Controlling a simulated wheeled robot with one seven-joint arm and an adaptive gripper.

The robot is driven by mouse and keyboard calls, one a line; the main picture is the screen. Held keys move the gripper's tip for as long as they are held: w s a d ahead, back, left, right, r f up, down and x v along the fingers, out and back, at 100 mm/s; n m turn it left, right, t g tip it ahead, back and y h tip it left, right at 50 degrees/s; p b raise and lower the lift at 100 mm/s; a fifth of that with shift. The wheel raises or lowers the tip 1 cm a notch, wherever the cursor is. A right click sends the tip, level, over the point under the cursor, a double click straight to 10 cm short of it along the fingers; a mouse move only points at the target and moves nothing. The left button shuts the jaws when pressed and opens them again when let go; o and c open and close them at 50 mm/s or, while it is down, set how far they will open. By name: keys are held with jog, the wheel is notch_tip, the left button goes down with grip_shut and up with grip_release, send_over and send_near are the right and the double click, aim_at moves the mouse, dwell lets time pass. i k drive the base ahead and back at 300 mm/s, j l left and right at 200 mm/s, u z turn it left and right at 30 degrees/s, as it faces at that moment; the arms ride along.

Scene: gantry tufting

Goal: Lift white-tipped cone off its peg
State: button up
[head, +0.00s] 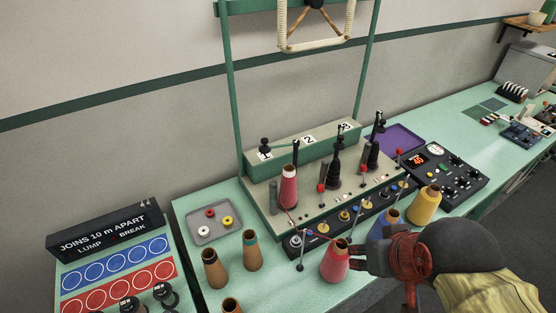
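A pinkish-red cone (288,188) stands upright on the green machine deck at its left front, with a pale top; its peg is hidden inside it. Another red cone (335,264) with a brownish tip stands on the bench in front of the machine.
Bare brown cones (214,270) stand at left near a grey tray (215,226). Upright posts (335,165) and red-topped rods crowd the machine deck (318,206). A control box (448,178) sits at right.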

aim_at(288, 184)
jog(key=i+l+u, duration=0.1)
jog(key=l+u, duration=0.15)
jog(key=u, duration=0.2)
jog(key=l+u, duration=0.65)
jog(key=u, duration=0.2)
jog(key=i, duration=0.05)
